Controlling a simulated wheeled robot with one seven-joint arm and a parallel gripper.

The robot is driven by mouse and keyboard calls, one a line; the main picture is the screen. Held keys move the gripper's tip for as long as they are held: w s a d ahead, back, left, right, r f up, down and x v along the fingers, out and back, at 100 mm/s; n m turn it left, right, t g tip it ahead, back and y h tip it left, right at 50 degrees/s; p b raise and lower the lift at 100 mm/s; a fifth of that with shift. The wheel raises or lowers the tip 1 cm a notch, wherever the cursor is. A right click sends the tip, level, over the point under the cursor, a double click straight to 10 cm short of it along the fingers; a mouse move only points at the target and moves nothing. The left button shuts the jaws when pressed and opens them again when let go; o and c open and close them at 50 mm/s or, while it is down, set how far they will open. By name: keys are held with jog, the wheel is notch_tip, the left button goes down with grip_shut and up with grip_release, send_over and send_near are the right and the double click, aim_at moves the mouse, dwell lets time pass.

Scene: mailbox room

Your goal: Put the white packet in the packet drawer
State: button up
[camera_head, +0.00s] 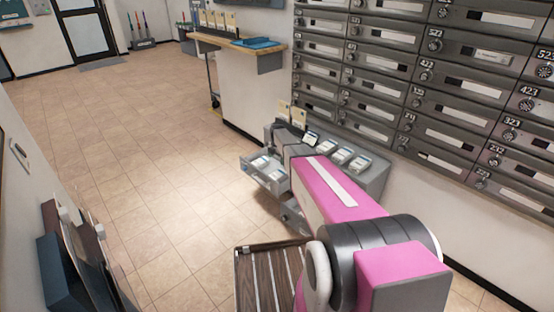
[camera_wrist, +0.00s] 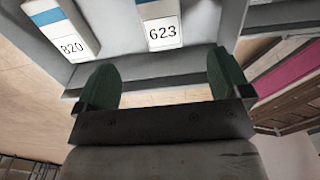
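My gripper (camera_wrist: 165,82) is open, its two green fingertips wide apart, with no packet between them in the wrist view. Two white packets with blue bands lie just beyond the fingertips: one labelled 623 (camera_wrist: 163,32) and one labelled 820 (camera_wrist: 72,46). They rest on a grey surface with a raised edge (camera_wrist: 165,97) near the fingers. In the head view, an open grey drawer (camera_head: 281,187) holds white packets (camera_head: 261,163). My gripper is beside this drawer, mostly hidden by my pink arm. I cannot tell which packet the task means.
Numbered mailboxes (camera_head: 420,85) cover the right wall. A wooden counter (camera_head: 225,41) with a blue tray (camera_head: 256,43) is behind. The tiled floor (camera_head: 130,140) at left is clear.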

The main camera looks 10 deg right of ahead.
notch_tip(320, 180, up, 10)
jog(key=s+r+m, duration=0.2)
jog(key=s+m, duration=0.6)
jog(key=s, duration=0.6)
jog(key=s+a+r+m, duration=0.1)
jog(key=s+r+m, duration=0.1)
jog(key=s+m, duration=0.6)
jog(key=s+r+m, duration=0.2)
jog(key=s+m, duration=0.6)
jog(key=s, duration=1.3)
jog(key=shift+s+a+r+m, duration=0.15)
jog(key=shift+a+r+m, duration=0.15)
jog(key=shift+m, duration=0.1)
